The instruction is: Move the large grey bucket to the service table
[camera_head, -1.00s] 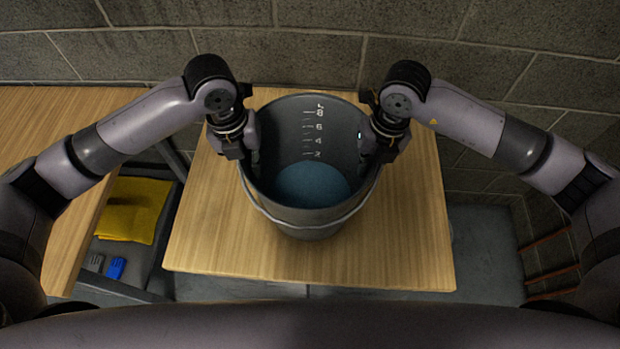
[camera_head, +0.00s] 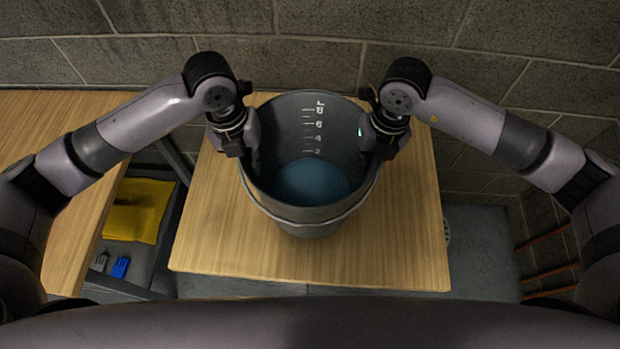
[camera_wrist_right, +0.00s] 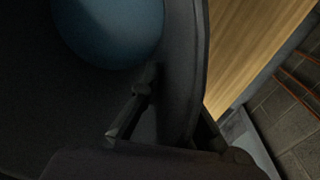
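The large grey bucket (camera_head: 310,220) is upright over a wooden table (camera_head: 215,245), with white scale marks on its inner wall and a blue round area at its bottom. It also shows in the right wrist view (camera_wrist_right: 184,70). My left gripper (camera_head: 247,150) is at the left rim and looks shut on the wall; its fingertips are partly hidden. My right gripper (camera_head: 372,150) is at the right rim; in the right wrist view its fingers (camera_wrist_right: 170,115) straddle the bucket wall. Which table is the service table I cannot tell.
Another wooden table (camera_head: 50,130) stands at the left. Below, between the tables, are a yellow cloth (camera_head: 135,212) and a small blue item (camera_head: 120,267) on a dark surface. A block wall (camera_head: 300,60) is close behind. The table around the bucket is bare.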

